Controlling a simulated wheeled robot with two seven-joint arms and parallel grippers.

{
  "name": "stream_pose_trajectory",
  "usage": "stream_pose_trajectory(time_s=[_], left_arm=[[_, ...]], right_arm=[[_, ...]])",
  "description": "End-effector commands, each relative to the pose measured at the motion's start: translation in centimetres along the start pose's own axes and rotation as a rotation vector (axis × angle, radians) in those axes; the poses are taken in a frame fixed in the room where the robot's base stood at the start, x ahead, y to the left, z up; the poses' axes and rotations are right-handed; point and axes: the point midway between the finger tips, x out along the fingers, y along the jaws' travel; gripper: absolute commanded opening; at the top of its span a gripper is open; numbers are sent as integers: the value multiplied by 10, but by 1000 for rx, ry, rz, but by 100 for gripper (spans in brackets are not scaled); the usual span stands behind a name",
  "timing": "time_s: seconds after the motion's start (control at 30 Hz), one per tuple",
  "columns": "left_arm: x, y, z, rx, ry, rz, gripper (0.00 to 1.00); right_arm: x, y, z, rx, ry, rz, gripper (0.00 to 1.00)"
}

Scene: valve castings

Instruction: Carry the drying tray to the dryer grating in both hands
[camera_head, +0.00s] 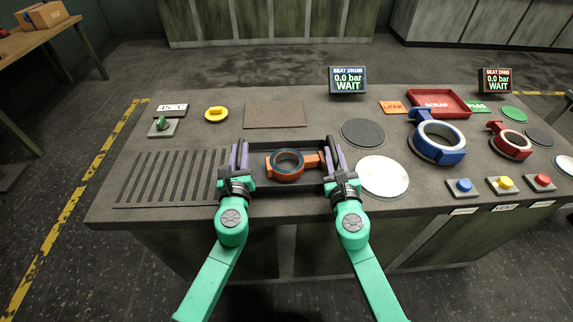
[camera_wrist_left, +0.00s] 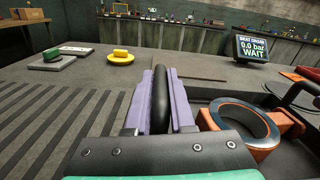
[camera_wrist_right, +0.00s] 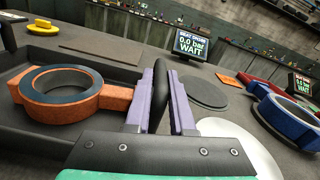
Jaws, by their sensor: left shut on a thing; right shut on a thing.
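The dark drying tray (camera_head: 260,149) is at the front middle of the bench, with an orange valve casting (camera_head: 288,164) lying in it. My left gripper (camera_head: 239,155) is shut on the tray's left handle, a black bar (camera_wrist_left: 160,98) between purple fingers in the left wrist view. My right gripper (camera_head: 336,157) is shut on the tray's right handle (camera_wrist_right: 160,95). The dryer grating (camera_head: 170,178), a slotted dark area, lies directly left of the tray. I cannot tell whether the tray is lifted off the bench.
A grey disc (camera_head: 363,132) and a pale disc (camera_head: 383,176) lie right of the tray. Further right stand a blue casting (camera_head: 437,142), a red casting (camera_head: 511,142) and several buttons. A green-knobbed switch (camera_head: 161,126) and a yellow button (camera_head: 216,114) are behind the grating, whose top is clear.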

Motion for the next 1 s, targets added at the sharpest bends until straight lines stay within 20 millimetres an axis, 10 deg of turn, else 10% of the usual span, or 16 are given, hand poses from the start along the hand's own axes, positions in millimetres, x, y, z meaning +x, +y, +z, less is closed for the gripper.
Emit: stream_pose_trajectory(time_s=[1.0], left_arm=[[1,-2,26,-2,-5,7,0]], right_arm=[[0,-7,25,-3,-4,-7,0]])
